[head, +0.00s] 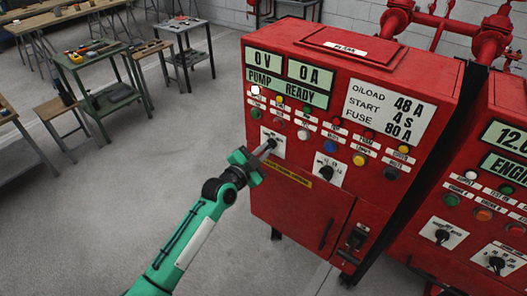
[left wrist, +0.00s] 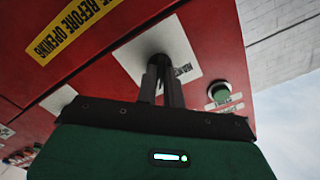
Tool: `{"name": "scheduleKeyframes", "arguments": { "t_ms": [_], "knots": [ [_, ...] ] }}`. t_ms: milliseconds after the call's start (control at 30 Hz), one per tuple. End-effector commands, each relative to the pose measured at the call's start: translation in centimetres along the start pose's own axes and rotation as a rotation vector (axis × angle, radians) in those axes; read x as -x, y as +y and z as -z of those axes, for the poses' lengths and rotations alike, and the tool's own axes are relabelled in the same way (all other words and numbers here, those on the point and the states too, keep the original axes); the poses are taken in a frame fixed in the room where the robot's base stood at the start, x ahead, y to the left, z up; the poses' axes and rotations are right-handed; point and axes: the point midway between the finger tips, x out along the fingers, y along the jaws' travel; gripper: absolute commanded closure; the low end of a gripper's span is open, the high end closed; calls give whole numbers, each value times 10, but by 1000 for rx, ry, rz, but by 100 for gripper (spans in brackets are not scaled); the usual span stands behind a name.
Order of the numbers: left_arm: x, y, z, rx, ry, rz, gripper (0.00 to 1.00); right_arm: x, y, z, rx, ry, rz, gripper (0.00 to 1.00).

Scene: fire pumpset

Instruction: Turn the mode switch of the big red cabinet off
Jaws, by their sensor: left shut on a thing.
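The big red cabinet (head: 300,205) stands in the middle of the head view, with displays, lamps and buttons on its front. Its mode switch plate (head: 273,150) is a white square at the front's left side, and it also shows in the left wrist view (left wrist: 128,58). My left gripper (head: 268,147) reaches up to this plate from below. Its two dark fingers (left wrist: 162,80) are close together on the switch knob, which they mostly hide. The knob's exact angle cannot be told. My right gripper is in neither view.
A second white plate with a black knob (head: 326,172) sits right of the gripper. Another red cabinet (head: 470,190) stands at the right. A green button (left wrist: 219,92) is close beside the fingers. Workbenches (head: 105,80) stand at the back left; the floor between is clear.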

Motion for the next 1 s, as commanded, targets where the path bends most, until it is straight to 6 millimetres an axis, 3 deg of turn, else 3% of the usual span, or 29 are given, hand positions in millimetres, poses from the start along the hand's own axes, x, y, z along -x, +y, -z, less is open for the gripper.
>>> {"name": "scheduleKeyframes", "arguments": {
  "t_ms": [600,1000],
  "knots": [
    [0,0,0,484,0,-1,100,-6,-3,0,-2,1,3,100],
    [0,0,0,672,0,-1,100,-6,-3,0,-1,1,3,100]
  ]
}}
